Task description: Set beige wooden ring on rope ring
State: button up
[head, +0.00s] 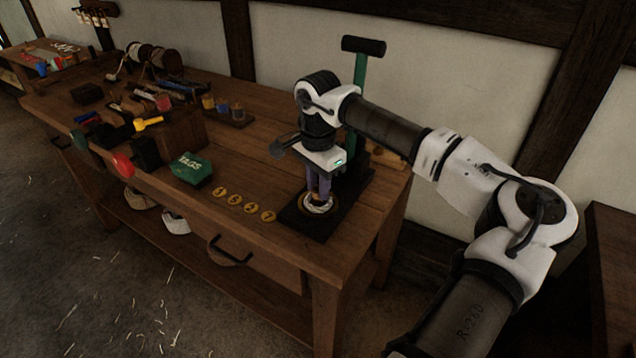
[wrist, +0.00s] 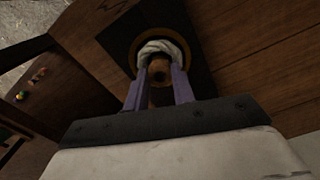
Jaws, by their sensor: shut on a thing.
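My gripper (head: 318,194) points down over the dark base plate at the right end of the bench. In the wrist view my gripper (wrist: 159,84) has its two purple fingers on either side of a brown wooden ring with a dark hole (wrist: 160,70), shut on it. The white rope ring (head: 319,207) lies on the plate right below the fingertips; it also shows in the wrist view (wrist: 158,46) just beyond the wooden ring. I cannot tell whether the wooden ring touches the rope ring. The fingers mostly hide the wooden ring in the head view.
The dark base plate (head: 294,222) carries a green post with a black crossbar (head: 363,46) close behind my gripper. Several yellow number discs (head: 235,200) lie to the left. A green tags box (head: 193,168) and a wooden crate (head: 184,130) stand farther left.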

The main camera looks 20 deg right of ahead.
jog(key=shift+f, duration=0.2)
jog(key=shift+f+b, duration=0.5)
jog(key=shift+b, duration=0.05)
jog(key=o, duration=1)
notch_tip(320, 180, up, 14)
jog(key=shift+f+b, duration=0.1)
jog(key=shift+b, duration=0.8)
